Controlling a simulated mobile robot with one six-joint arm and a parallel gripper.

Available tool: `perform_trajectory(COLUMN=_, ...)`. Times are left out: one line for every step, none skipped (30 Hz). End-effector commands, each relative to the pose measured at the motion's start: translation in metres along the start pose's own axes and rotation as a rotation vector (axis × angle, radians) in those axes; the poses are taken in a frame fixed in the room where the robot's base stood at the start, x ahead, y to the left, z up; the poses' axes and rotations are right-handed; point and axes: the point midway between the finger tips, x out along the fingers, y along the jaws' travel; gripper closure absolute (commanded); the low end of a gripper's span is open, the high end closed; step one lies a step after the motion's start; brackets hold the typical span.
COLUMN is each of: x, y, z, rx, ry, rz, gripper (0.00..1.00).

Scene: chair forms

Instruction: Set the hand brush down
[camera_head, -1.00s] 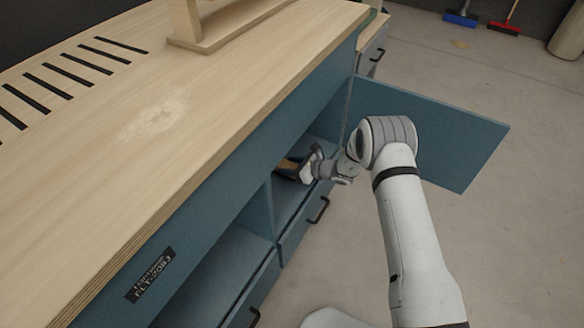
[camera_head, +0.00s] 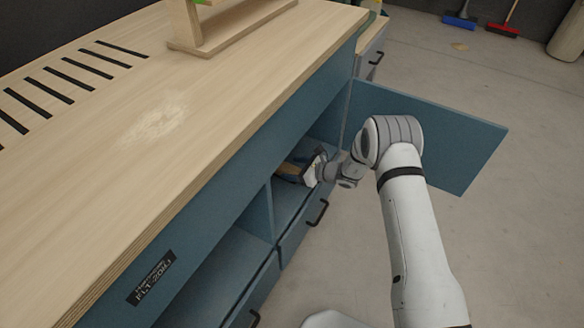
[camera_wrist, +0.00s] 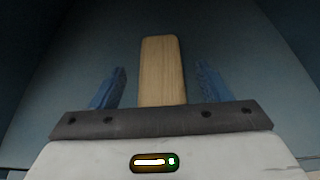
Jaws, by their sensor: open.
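The hand brush (camera_wrist: 162,70) shows in the wrist view as a pale wooden handle pointing away from me inside a blue cabinet compartment. Its bristles are not visible. In the head view a bit of the brush (camera_head: 291,168) shows at the compartment mouth, partly hidden by my gripper. My gripper (camera_wrist: 161,88) is open, with one blue fingertip on each side of the handle and a gap on both sides. In the head view my gripper (camera_head: 302,171) reaches into the compartment from the right.
The blue cabinet door (camera_head: 440,135) stands open beside my arm. The wooden worktop (camera_head: 220,90) overhangs the compartment. A divider (camera_head: 258,213) separates it from another open compartment at the left. Drawer handles (camera_head: 318,212) stick out below.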

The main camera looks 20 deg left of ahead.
Motion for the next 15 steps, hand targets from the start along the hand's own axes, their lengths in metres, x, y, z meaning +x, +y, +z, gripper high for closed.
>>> perform_trajectory(x=-0.013, y=-0.001, z=0.003, rx=0.003, ry=0.001, rz=-0.003, gripper=0.29)
perform_trajectory(x=-0.020, y=-0.001, z=0.003, rx=0.004, ry=0.001, rz=-0.003, gripper=0.29)
perform_trajectory(x=-0.029, y=-0.001, z=0.003, rx=0.003, ry=0.001, rz=-0.003, gripper=0.29)
perform_trajectory(x=-0.036, y=-0.002, z=0.003, rx=0.002, ry=0.000, rz=-0.004, gripper=0.29)
perform_trajectory(x=-0.043, y=-0.001, z=0.003, rx=0.003, ry=0.000, rz=-0.004, gripper=0.29)
perform_trajectory(x=-0.052, y=-0.001, z=0.003, rx=0.004, ry=0.001, rz=-0.004, gripper=0.29)
perform_trajectory(x=-0.058, y=-0.001, z=0.002, rx=0.003, ry=0.001, rz=-0.004, gripper=0.29)
perform_trajectory(x=-0.064, y=-0.001, z=0.003, rx=0.002, ry=0.001, rz=-0.003, gripper=0.29)
perform_trajectory(x=-0.072, y=-0.001, z=0.003, rx=0.002, ry=0.000, rz=-0.003, gripper=0.29)
perform_trajectory(x=-0.077, y=-0.001, z=0.002, rx=0.003, ry=0.000, rz=-0.003, gripper=0.29)
perform_trajectory(x=-0.082, y=-0.001, z=0.002, rx=0.003, ry=0.000, rz=-0.003, gripper=0.29)
perform_trajectory(x=-0.087, y=-0.001, z=0.002, rx=0.002, ry=0.001, rz=-0.002, gripper=0.29)
perform_trajectory(x=-0.091, y=-0.001, z=0.001, rx=0.002, ry=0.001, rz=-0.002, gripper=0.29)
perform_trajectory(x=-0.094, y=-0.001, z=0.001, rx=0.002, ry=0.001, rz=-0.002, gripper=0.29)
perform_trajectory(x=-0.097, y=-0.001, z=0.001, rx=0.001, ry=0.001, rz=-0.002, gripper=0.29)
